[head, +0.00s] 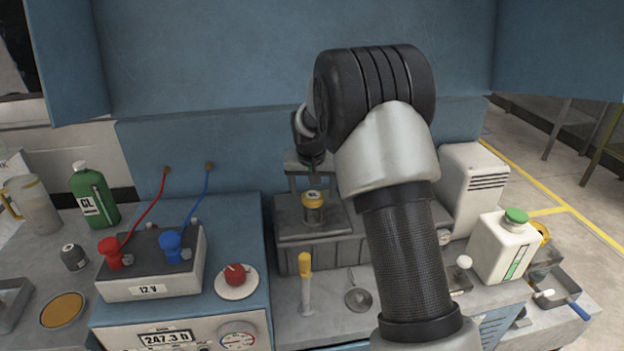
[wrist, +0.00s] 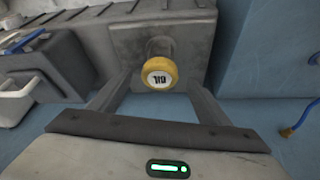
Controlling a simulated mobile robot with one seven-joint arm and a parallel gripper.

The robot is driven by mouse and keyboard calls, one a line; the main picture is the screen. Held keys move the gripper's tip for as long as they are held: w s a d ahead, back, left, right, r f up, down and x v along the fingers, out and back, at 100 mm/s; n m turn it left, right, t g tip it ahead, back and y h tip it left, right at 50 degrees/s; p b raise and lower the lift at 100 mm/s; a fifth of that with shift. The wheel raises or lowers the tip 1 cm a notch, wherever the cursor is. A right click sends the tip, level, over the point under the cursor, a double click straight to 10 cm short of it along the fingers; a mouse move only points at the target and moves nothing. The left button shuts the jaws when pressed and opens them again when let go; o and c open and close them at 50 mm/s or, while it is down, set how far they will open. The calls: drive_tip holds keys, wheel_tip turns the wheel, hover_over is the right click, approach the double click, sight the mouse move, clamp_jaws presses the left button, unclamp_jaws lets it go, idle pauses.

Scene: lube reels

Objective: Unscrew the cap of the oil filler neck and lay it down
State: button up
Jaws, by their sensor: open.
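The yellow cap (head: 313,196) sits on the oil filler neck (head: 314,215) on the grey engine block (head: 290,232). In the wrist view the cap (wrist: 160,73) is round, with OIL lettering on a white centre that appears upside down. The neck (wrist: 158,47) shows behind it. My gripper (head: 312,170) is just above the cap in the head view. In the wrist view my gripper (wrist: 161,84) is open and empty, with one finger on each side of the cap's line and a gap to both. Whether the fingertips reach down to the cap's level is unclear.
A 12 V battery (head: 150,285) with red and blue leads and a red knob (head: 235,275) stand left. A white jug (head: 502,245) with a green cap stands right. Some bench front is clear.

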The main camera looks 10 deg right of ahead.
drive_tip(key=shift+x, duration=1.3)
drive_tip(key=shift+c, duration=0.5)
drive_tip(key=c, duration=1.1)
drive_tip(key=shift+o, duration=0.2)
drive_tip(key=n, duration=0.1)
drive_tip(key=n+y, duration=0.1)
drive_tip(key=n, duration=0.1)
drive_tip(key=shift+d, duration=0.35)
drive_tip(key=shift+a+n+y+p, duration=0.1)
drive_tip(key=shift+n+y+p, duration=0.35)
drive_tip(key=shift+n, duration=0.65)
drive_tip(key=shift+n+y+p, duration=0.4)
drive_tip(key=shift+n+y, duration=0.05)
drive_tip(key=shift+n, duration=0.45)
drive_tip(key=n+y, duration=0.1)
drive_tip(key=n, duration=0.2)
drive_tip(key=shift+f+g+p, duration=0.1)
drive_tip(key=shift+g+p, duration=0.3)
